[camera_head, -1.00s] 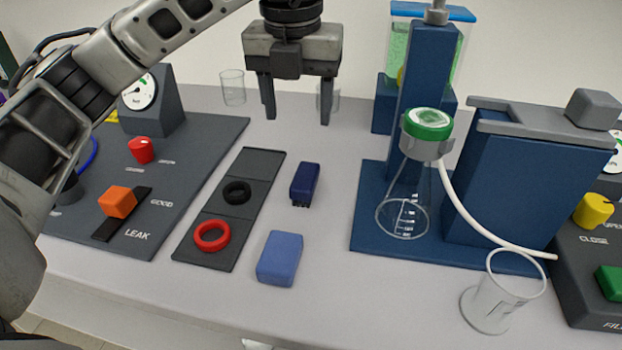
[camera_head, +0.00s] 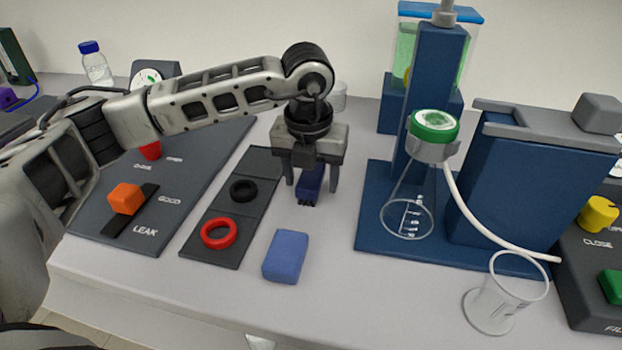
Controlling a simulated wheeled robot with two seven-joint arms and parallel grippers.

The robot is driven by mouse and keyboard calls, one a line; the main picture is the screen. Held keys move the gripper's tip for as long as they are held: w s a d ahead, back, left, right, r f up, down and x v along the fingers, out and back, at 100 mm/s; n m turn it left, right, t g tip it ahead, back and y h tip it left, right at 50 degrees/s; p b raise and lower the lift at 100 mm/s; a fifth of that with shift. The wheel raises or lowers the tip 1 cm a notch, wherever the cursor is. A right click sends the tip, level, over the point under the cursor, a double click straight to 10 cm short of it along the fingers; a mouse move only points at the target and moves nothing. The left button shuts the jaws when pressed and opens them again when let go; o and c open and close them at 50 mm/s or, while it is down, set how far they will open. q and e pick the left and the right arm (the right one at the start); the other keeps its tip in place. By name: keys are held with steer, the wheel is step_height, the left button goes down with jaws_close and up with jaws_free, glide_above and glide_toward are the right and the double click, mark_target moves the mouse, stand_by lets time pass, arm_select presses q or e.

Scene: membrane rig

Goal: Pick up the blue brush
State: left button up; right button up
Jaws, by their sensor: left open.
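The dark blue brush (camera_head: 309,188) lies on the grey table, with dark bristles at its near end. My left gripper (camera_head: 311,190) points down with its jaws open, one finger on each side of the brush. The gripper body hides the brush's far end. I cannot tell whether the fingers touch it. A lighter blue block (camera_head: 286,257), like a sponge, lies nearer on the table. My right gripper is not in view.
A dark tray (camera_head: 228,213) with a red ring (camera_head: 218,234) and a black ring (camera_head: 243,190) lies left of the brush. The blue filter stand (camera_head: 372,225) with a flask is to the right.

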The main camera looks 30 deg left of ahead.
mark_target(312, 174)
arm_select(q)
steer(key=shift+f, duration=0.15)
steer(key=c, duration=1.1)
steer(key=shift+o, duration=0.2)
steer(key=shift+r, duration=0.55)
step_height(312, 174, up, 2)
steer(key=shift+d+r, duration=0.1)
steer(key=shift+r, duration=0.15)
steer(key=s+d+r, duration=0.3)
steer(key=s+r, duration=0.1)
steer(key=s, duration=0.2)
steer(key=s+d+r+b, duration=0.1)
steer(key=s+d+r, duration=0.2)
steer(key=s+r, duration=0.2)
steer(key=shift+s+d+r, duration=0.2)
steer(key=shift+s+d, duration=0.05)
steer(key=shift+s, duration=0.4)
